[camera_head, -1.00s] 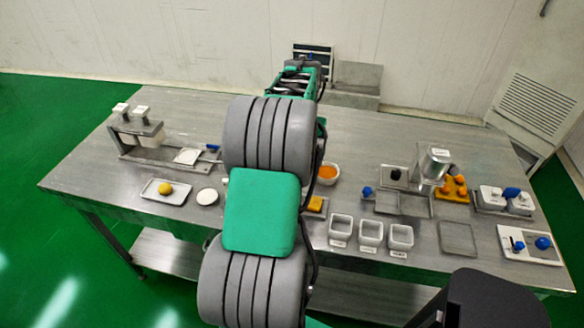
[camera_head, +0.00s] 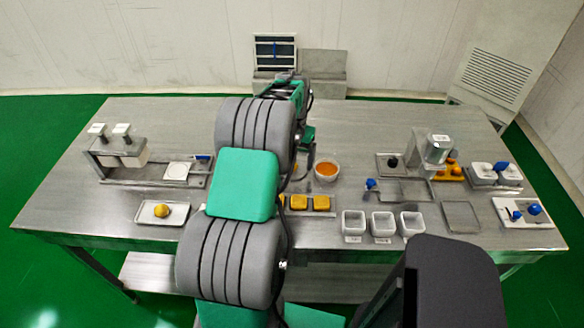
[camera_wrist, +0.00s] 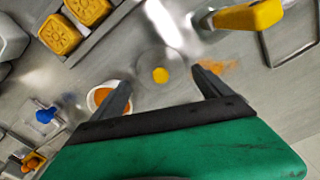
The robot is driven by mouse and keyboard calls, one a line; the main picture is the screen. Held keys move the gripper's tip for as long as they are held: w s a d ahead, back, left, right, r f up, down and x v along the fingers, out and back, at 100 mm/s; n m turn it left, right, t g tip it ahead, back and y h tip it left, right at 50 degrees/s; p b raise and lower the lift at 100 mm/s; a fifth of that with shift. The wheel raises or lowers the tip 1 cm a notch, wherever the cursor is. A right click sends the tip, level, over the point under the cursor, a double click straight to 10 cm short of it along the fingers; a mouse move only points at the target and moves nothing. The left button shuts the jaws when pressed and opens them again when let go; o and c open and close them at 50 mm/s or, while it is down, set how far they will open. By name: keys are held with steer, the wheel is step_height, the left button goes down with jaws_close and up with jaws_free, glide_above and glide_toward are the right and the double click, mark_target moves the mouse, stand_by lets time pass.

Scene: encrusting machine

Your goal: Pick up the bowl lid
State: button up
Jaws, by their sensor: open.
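A round, see-through lid with a yellow knob (camera_wrist: 160,75) shows faintly in the wrist view and looks like the bowl lid. My gripper (camera_wrist: 161,80) is open, its two dark fingers pointing toward the lid, with the knob between the fingertips in the picture. Whether the fingers are level with the knob or above it, I cannot tell. A white bowl with orange filling (camera_wrist: 98,97) lies beside and partly behind the left finger; it also shows in the head view (camera_head: 327,171), right of my arm. In the head view my arm hides the lid, and the fingertips cannot be made out.
Molded yellow cakes (camera_wrist: 60,33) on a tray lie at the wrist view's upper left. A yellow-handled tool (camera_wrist: 252,16) lies upper right. In the head view, white containers (camera_head: 382,224) stand at the front of the steel table (camera_head: 345,118), and a metal canister (camera_head: 436,149) stands at right.

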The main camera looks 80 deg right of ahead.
mark_target(294, 165)
step_height(294, 165, down, 3)
steer(key=shift+f, duration=0.1)
steer(key=c, duration=1.1)
